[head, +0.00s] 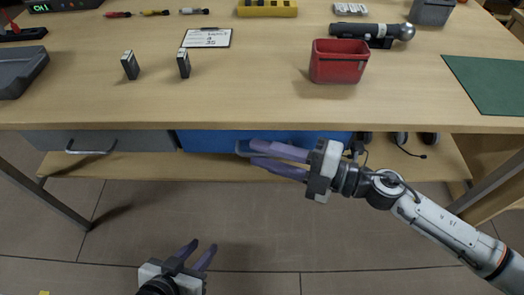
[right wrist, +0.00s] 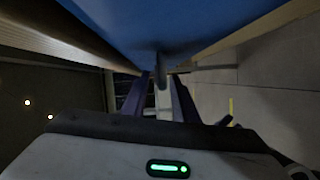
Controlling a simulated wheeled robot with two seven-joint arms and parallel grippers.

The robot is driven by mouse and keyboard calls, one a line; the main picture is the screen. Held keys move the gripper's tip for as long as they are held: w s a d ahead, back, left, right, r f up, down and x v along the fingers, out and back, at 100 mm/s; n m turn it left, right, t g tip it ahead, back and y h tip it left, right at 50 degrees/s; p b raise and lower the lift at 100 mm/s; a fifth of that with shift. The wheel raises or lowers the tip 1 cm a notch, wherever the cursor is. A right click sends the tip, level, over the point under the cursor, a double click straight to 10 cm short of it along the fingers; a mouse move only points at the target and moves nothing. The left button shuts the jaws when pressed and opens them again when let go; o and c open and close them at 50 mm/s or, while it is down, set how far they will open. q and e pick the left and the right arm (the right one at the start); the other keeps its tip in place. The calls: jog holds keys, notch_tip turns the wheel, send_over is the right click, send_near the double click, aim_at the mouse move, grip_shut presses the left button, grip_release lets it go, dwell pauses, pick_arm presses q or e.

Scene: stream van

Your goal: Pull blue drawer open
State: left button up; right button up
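The blue drawer (head: 215,141) sits under the tabletop, and its front looks level with the grey drawer beside it. The grey end of its handle (head: 241,149) shows at my right fingertips; the rest is hidden behind the fingers. My right gripper (head: 252,154) reaches in from the right with its purple fingers apart. In the right wrist view the handle (right wrist: 161,75) lies between the two fingers, with the blue drawer front (right wrist: 150,25) ahead; a gap seems to remain. My left gripper (head: 203,246) is open and empty, low over the floor.
A grey drawer (head: 130,141) with its own handle is to the left. A wooden shelf (head: 120,166) runs below, with a dark headset (head: 405,142) at right.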

jog(key=shift+w+a, duration=0.15)
jog(key=shift+a, duration=0.25)
grip_shut()
jog(key=shift+f, duration=0.1)
dwell(1.1)
